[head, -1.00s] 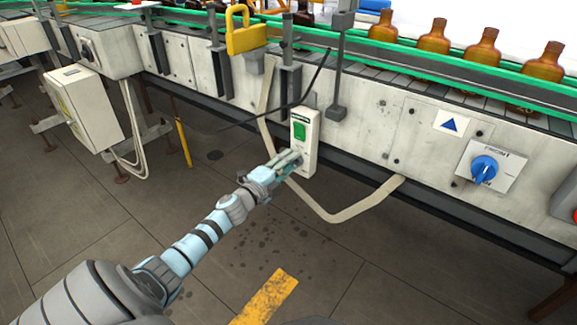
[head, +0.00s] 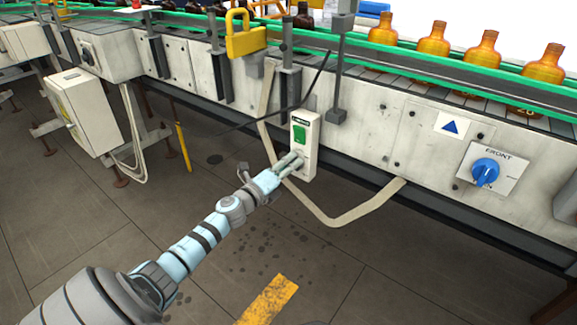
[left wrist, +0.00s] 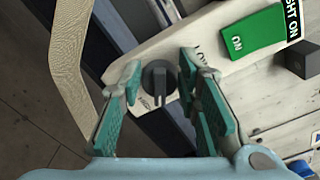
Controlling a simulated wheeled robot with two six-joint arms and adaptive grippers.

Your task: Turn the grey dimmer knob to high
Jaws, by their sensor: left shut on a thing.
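The grey dimmer knob (left wrist: 158,82) sits on a white switch box (head: 310,128), below its green rocker switch (head: 299,134). In the left wrist view its raised grip runs roughly up and down. Lettering stands on two sides of it, one word looking like LOW and the other only partly legible. My left gripper (head: 296,160) is at the lower front of the box, a finger on either side of the knob, and is shut on it. It also shows in the left wrist view (left wrist: 160,77). In the head view the fingers hide the knob. My right gripper is not in view.
A pale cable conduit (head: 333,217) loops below the box. A blue rotary switch (head: 485,171) is on the panel at right. A yellow padlock (head: 245,38) hangs above left. Amber bottles (head: 432,40) stand on the conveyor. The floor in front is open.

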